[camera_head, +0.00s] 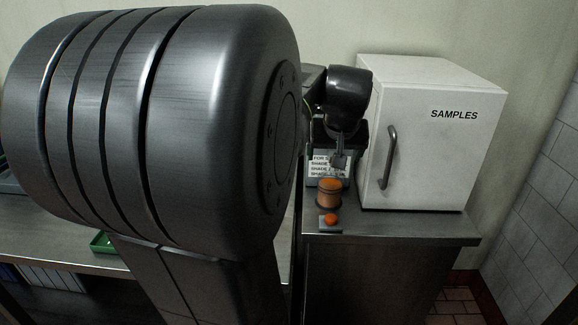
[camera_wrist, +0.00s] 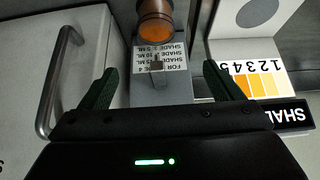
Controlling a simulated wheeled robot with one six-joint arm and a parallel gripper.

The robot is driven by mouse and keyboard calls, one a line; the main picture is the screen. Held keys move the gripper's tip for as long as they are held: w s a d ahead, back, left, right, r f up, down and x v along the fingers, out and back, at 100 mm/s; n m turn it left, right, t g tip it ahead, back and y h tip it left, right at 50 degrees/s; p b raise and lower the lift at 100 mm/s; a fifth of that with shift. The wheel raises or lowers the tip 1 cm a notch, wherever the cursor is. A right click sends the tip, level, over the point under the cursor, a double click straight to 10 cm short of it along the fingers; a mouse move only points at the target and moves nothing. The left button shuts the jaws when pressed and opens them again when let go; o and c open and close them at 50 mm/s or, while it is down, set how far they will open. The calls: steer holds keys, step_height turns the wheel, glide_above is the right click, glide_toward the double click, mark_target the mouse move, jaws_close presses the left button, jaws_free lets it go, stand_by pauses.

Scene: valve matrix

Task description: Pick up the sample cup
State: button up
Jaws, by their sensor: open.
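The sample cup appears to be the orange-brown cylinder (camera_head: 329,192) standing upright on the metal counter, in front of a white label card. In the wrist view the cup (camera_wrist: 155,22) is at the top edge, partly cut off, with a round orange face showing. My gripper (camera_wrist: 160,80) is open, its two dark green fingers spread wide with nothing held between them. The cup lies beyond the fingertips, roughly in line with the gap, and is not touched. In the head view my gripper (camera_head: 340,157) is small, above and behind the cup; its fingers are hard to make out.
A white cabinet (camera_head: 430,140) marked SAMPLES, with a metal handle (camera_head: 389,158), stands close on the right. A small orange knob (camera_head: 330,219) sits before the cup. A label card (camera_wrist: 160,58) and a shade chart (camera_wrist: 255,82) show in the wrist view. My arm blocks the left.

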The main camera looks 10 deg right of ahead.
mark_target(332, 175)
steer(key=x, duration=1.3)
steer(key=shift+w+d+f, duration=0.25)
steer(key=shift+d, duration=0.2)
steer(key=c, duration=1.5)
steer(key=shift+r, duration=0.1)
steer(key=shift+c, duration=0.2)
steer(key=shift+r, duration=0.1)
